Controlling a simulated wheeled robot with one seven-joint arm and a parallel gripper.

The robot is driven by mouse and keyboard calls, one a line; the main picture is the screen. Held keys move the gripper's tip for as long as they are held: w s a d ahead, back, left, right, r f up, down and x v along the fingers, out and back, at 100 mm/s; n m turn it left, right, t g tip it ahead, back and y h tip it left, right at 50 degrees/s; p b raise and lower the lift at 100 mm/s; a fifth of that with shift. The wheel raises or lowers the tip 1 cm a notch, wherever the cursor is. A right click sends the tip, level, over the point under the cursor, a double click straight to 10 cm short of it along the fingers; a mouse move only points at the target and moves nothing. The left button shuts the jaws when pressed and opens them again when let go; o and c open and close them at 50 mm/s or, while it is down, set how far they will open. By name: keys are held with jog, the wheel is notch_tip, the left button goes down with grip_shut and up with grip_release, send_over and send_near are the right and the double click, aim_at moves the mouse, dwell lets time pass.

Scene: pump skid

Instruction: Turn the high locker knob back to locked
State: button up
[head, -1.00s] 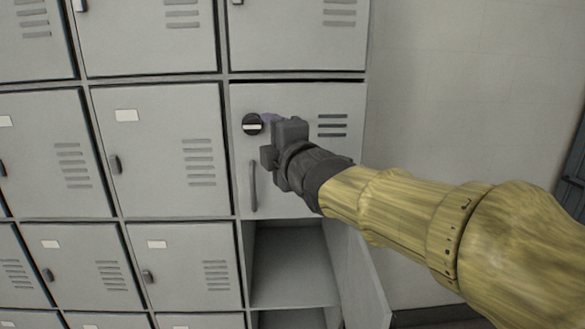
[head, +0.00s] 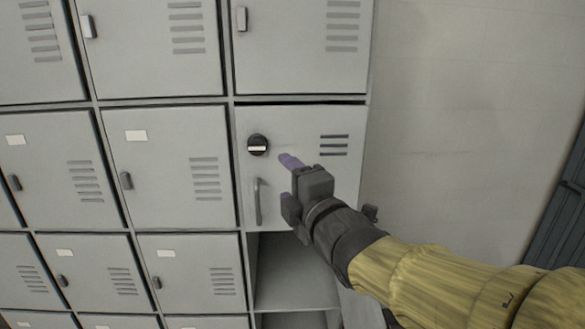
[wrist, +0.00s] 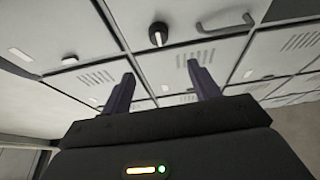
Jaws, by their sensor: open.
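The locker knob (head: 257,145) is a round black dial with a pale bar lying level across it, on the upper left of a grey locker door (head: 300,190). That door looks shut and has a vertical handle (head: 259,201) below the knob. My gripper (head: 289,163) is to the right of the knob and a little lower, apart from it. In the wrist view the knob (wrist: 158,35) shows beyond and between my two spread purple fingers, with nothing between them. One finger is partly hidden in the head view.
An open compartment (head: 290,275) lies below the knob's door. Closed lockers (head: 165,165) with small handles fill the left and top. Bare wall (head: 450,130) is at the right, with free room before it.

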jog(key=shift+s+d+r+p, duration=0.15)
jog(key=shift+r+p, duration=0.1)
jog(key=shift+p, duration=0.2)
jog(key=p+v, duration=0.1)
jog(key=p, duration=0.2)
jog(key=shift+s+d+f, duration=0.1)
jog(key=shift+s+f, duration=0.05)
jog(key=shift+s, duration=0.1)
